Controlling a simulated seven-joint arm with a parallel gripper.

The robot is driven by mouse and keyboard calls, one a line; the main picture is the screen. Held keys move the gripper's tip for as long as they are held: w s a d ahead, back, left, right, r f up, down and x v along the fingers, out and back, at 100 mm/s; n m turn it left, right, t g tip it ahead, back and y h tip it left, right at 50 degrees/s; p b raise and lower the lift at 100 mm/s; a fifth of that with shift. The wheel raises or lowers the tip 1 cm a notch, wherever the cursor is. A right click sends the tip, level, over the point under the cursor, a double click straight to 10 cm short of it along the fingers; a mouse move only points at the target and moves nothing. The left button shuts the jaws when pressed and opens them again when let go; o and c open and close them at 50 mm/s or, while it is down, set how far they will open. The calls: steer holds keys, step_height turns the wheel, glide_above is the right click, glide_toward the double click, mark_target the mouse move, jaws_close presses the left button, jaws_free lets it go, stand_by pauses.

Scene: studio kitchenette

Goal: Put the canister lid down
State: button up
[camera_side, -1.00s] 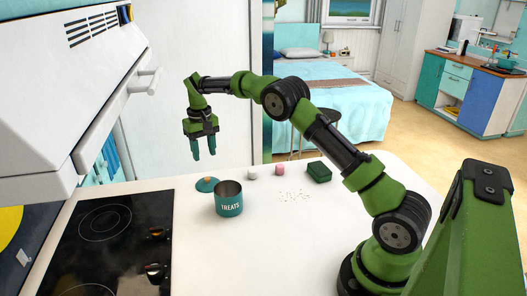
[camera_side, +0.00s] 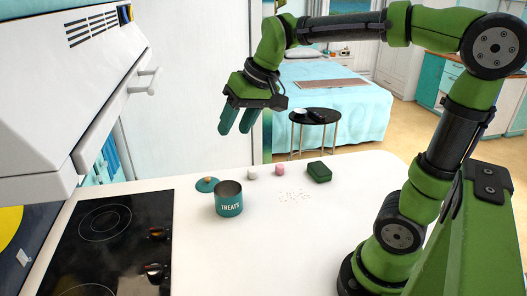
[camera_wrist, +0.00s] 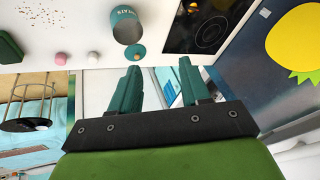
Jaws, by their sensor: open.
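The teal canister lid (camera_side: 207,185) with its tan knob lies on the white counter, just behind and left of the canister. The teal canister (camera_side: 229,204), marked TREATS, stands upright with its top open. My gripper (camera_side: 235,126) is open and empty, raised well above the counter and clear of the lid. In the wrist view my gripper's two teal fingers (camera_wrist: 158,88) are spread apart. The lid (camera_wrist: 139,49) shows beyond them next to the canister (camera_wrist: 126,27).
A white item (camera_side: 252,173), a pink item (camera_side: 280,169) and a dark green box (camera_side: 319,172) stand along the back of the counter. The black cooktop (camera_side: 105,240) is at left, below the white hood (camera_side: 75,85).

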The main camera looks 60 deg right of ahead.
steer(key=s+a+f+t, duration=0.2)
steer(key=s+a+f, duration=0.1)
steer(key=s, duration=0.9)
steer(key=shift+f, duration=0.85)
